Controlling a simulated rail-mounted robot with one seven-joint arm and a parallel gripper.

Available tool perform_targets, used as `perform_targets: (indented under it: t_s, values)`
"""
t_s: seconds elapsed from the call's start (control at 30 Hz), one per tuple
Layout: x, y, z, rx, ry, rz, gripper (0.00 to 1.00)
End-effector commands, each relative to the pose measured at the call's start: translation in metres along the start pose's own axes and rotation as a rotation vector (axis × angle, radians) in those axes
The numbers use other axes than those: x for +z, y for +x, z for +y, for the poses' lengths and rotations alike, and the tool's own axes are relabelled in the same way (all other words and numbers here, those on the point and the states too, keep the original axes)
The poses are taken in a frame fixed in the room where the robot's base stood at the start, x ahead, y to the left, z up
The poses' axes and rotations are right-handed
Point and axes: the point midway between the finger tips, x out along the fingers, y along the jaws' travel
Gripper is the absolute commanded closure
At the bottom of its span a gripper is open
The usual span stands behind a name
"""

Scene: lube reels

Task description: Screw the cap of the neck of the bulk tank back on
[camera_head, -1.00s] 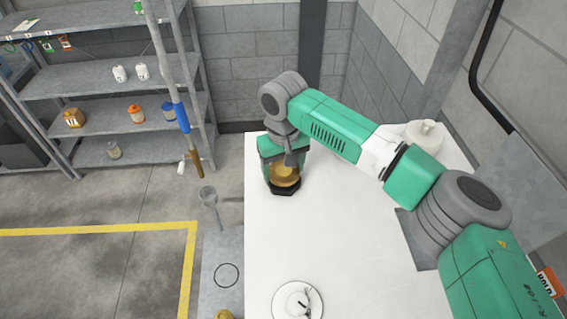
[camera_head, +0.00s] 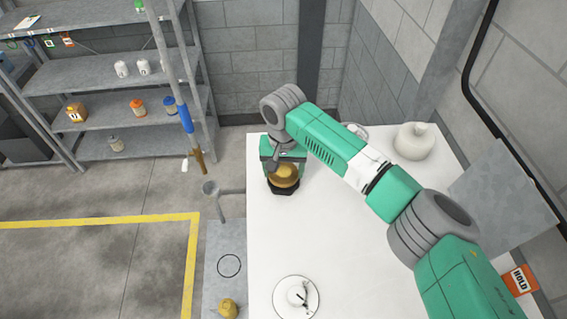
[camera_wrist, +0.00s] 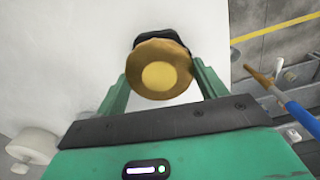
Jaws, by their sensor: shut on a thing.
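A brass-coloured round cap (camera_head: 284,174) is between the fingers of my gripper (camera_head: 284,178), near the far left edge of a broad white top (camera_head: 350,250). A black hexagonal piece (camera_head: 286,188) shows just below the cap. In the wrist view my gripper (camera_wrist: 160,75) is shut on the cap (camera_wrist: 158,75), with one green finger on each side. The black piece (camera_wrist: 165,35) shows beyond the cap there. The cap looks in line with the black piece; whether they touch or are threaded together I cannot tell.
A white round vessel (camera_head: 414,142) stands at the far right of the white top. Shelving (camera_head: 120,95) stands behind.

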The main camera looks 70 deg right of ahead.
Motion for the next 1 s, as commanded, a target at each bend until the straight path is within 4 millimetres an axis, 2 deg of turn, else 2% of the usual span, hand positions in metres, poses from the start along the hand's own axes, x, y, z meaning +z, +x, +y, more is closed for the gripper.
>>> perform_targets:
  t_s: [0.33,1.0]
  values:
    - [0.0004,-0.0014,-0.0005,-0.001,0.018,-0.001,0.55]
    - [0.001,-0.0018,0.0002,-0.001,0.413,-0.003,0.55]
